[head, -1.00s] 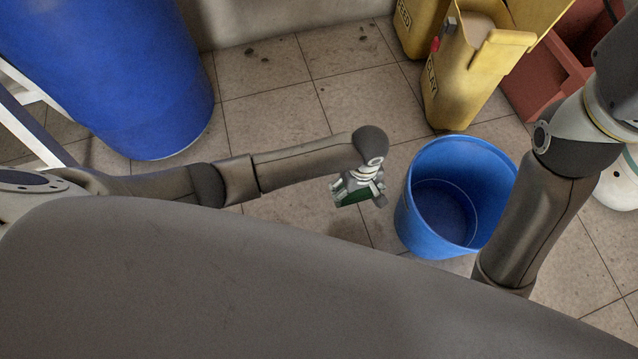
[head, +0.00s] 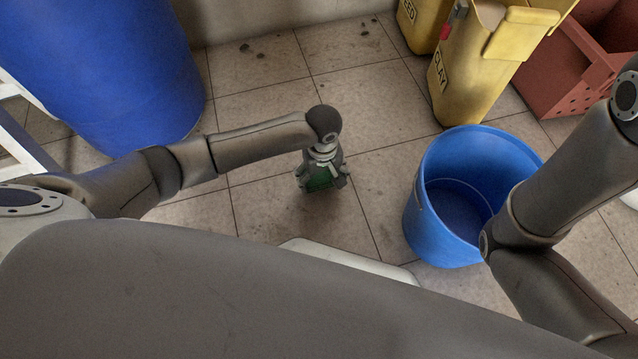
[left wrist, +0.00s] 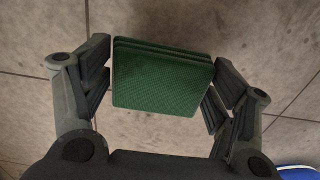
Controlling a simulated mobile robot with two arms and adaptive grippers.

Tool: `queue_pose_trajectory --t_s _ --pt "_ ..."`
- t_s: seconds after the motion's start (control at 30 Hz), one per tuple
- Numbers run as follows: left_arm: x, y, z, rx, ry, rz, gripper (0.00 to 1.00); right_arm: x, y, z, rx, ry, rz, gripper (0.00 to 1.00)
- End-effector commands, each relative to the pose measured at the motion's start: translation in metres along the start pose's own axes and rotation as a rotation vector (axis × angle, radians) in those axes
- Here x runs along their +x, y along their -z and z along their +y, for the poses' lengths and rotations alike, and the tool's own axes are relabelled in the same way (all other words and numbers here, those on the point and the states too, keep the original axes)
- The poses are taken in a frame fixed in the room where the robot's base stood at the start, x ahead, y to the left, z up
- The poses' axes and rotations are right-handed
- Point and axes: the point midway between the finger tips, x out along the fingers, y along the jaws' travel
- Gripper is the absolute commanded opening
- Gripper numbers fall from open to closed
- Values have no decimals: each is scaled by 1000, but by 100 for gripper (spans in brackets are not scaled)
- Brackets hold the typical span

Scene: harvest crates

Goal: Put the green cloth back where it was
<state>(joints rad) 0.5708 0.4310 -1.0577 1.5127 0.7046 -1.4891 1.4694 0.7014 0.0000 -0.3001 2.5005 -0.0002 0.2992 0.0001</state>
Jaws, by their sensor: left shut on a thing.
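The green cloth (left wrist: 160,80) is a folded, layered square held between the two fingers of my left gripper (left wrist: 162,92) in the left wrist view. In the head view my left gripper (head: 322,180) hangs over the tiled floor, left of the blue bucket, and the dark green cloth (head: 319,184) shows between its fingers. The gripper is shut on the cloth, with bare floor behind it. My right arm comes in at the right, in front of the blue bucket; its gripper is not in view.
An open blue bucket (head: 428,217) stands right of the left gripper and looks empty. Yellow bins (head: 470,75), one marked CLAY, and red crates (head: 565,75) stand at the back right. A large blue barrel (head: 105,70) stands at the left. The middle floor is clear.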

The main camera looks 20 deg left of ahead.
Motion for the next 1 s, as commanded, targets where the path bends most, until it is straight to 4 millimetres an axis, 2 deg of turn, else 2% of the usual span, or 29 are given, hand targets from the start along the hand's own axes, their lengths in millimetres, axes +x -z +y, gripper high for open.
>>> queue_pose_trajectory --t_s 0.17,0.4,0.83,0.87,1.0 --pt "11 6 -4 -2 2 1 38 -10 4 -2 0 0 0 0" --pt "39 7 -5 0 0 1 38 -32 11 -7 0 0 1 0" --pt "42 7 -5 -2 1 0 38 -29 10 -6 0 0 0 0" --pt "42 7 -5 -2 1 1 82 -30 10 -6 0 0 0 0" --pt "42 7 -5 -1 1 1 100 -30 10 -6 0 0 0 0"
